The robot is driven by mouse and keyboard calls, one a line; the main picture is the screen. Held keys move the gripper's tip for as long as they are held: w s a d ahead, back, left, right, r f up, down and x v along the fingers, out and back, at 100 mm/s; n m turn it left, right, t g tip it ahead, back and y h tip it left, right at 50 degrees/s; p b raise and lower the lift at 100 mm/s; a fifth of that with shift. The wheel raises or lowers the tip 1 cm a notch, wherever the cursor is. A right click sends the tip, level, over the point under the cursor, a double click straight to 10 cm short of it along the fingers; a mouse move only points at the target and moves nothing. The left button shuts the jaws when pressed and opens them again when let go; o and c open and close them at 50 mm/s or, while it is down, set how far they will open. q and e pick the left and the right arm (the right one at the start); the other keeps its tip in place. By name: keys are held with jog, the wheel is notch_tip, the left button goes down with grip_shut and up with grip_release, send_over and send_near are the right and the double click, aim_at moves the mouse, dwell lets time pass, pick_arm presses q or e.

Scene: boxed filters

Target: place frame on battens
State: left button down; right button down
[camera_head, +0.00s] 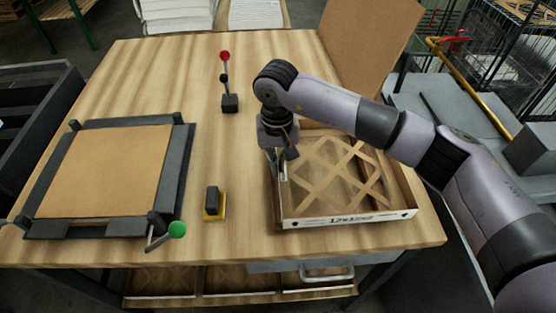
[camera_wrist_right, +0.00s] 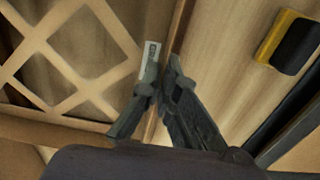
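The frame (camera_head: 346,219) is a shallow cardboard filter box with a lattice, at the right of the wooden table. My right gripper (camera_head: 279,162) is at its left wall, pointing down. In the right wrist view the fingers (camera_wrist_right: 164,72) sit on either side of the thin wall of the frame (camera_wrist_right: 88,82) and look closed on it, beside a small white label. I cannot tell whether the frame touches the table. I cannot make out battens for certain; dark bars (camera_head: 178,180) edge a flat brown panel (camera_head: 108,170) at the left. My left gripper is out of view.
A yellow-based black block (camera_head: 213,203) stands between the panel and the frame; it also shows in the right wrist view (camera_wrist_right: 290,42). A red-knobbed lever (camera_head: 229,102) stands behind. A green-knobbed handle (camera_head: 176,231) is at front left. A tall brown board (camera_head: 368,45) stands at the back right.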

jog(key=shift+f, duration=0.15)
jog(key=c, duration=1.8)
grip_release()
